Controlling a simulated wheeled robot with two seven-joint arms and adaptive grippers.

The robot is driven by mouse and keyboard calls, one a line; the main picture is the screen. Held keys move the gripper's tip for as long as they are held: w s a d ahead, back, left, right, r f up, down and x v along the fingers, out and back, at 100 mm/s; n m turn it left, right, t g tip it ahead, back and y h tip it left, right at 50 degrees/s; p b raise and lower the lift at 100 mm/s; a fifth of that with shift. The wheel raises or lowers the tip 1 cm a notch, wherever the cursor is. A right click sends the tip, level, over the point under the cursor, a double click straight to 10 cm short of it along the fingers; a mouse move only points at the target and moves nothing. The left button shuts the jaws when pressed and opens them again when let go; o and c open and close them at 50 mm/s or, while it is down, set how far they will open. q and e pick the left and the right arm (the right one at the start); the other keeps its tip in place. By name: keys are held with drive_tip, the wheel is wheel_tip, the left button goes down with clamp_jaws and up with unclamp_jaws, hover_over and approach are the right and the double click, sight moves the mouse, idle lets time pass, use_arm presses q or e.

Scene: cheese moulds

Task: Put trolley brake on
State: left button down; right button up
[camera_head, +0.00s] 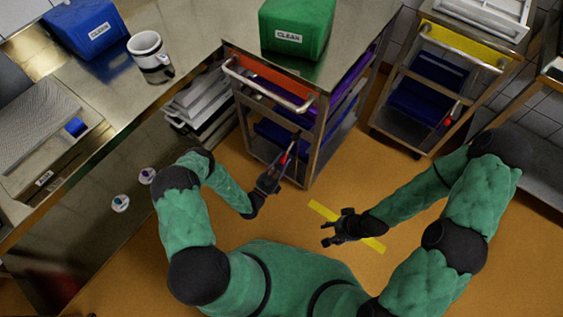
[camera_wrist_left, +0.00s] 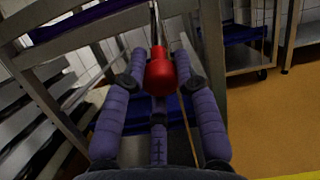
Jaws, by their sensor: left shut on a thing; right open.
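The near trolley (camera_head: 318,115) is a metal frame with a steel top, an orange panel and a push handle. Its brake lever has a red knob (camera_wrist_left: 160,72) on a thin metal rod, seen in the left wrist view. My left gripper (camera_head: 275,172) is shut on the red knob, with its fingers on both sides of it. The rod runs upward from the knob along the trolley's frame. My right gripper (camera_head: 335,226) is open and empty above the floor, to the right of the trolley's near corner.
A second trolley (camera_head: 440,85) with a yellow panel and its own red-knobbed lever (camera_head: 447,121) stands at the back right. A green bin (camera_head: 297,28) sits on the near trolley. A counter (camera_head: 110,85) with a mug (camera_head: 149,55) and blue bin (camera_head: 88,27) is at left. Floor by a yellow strip (camera_head: 318,208) is free.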

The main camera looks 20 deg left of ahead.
use_arm(q)
drive_tip(key=shift+f, duration=0.2)
drive_tip(key=c, duration=0.9)
unclamp_jaws()
drive_tip(key=shift+c, duration=0.2)
drive_tip(key=v, duration=1.2)
drive_tip(key=shift+r, duration=0.15)
